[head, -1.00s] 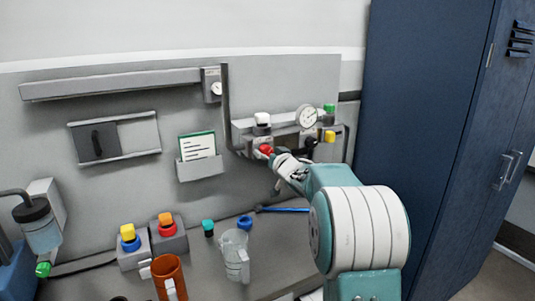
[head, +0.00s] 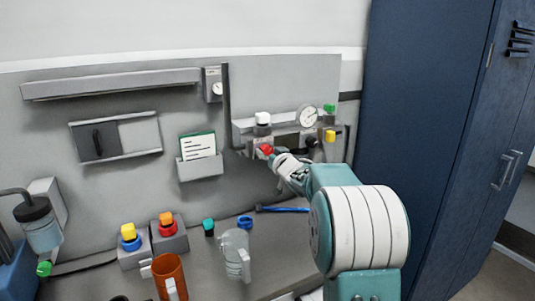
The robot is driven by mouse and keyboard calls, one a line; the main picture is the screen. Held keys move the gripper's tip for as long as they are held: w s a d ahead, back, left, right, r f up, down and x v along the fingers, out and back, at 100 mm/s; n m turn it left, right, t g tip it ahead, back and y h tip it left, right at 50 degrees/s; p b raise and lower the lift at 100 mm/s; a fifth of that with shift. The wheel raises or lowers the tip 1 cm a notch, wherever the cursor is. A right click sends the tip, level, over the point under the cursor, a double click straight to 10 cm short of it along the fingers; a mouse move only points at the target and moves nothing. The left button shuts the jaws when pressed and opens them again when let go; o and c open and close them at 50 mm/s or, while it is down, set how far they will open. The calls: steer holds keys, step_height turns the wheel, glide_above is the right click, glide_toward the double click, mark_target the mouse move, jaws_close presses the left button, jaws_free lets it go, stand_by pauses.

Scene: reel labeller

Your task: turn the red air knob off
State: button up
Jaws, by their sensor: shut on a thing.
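The red air knob (head: 265,150) sits on the grey air unit (head: 243,132) on the back panel, below a white-capped part. My gripper (head: 272,155) is at the knob, reaching in from the lower right, and is shut on it. The fingers are small in this view and partly hidden by my own wrist. The knob's exact angle is too small to read.
A round gauge (head: 308,116), a green knob (head: 329,108) and a yellow knob (head: 330,136) sit close on the right. A clear jug (head: 235,255) and an orange mug (head: 170,275) stand on the bench. A blue cabinet (head: 415,110) borders the right.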

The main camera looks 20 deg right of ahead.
steer(key=n, duration=0.8)
steer(key=shift+n, duration=0.4)
steer(key=n, duration=0.4)
steer(key=shift+n, duration=0.3)
steer(key=shift+a+f+n, duration=0.1)
steer(key=shift+n, duration=1.5)
steer(key=shift+f, duration=0.1)
steer(key=o, duration=1.1)
steer(key=shift+o, duration=0.2)
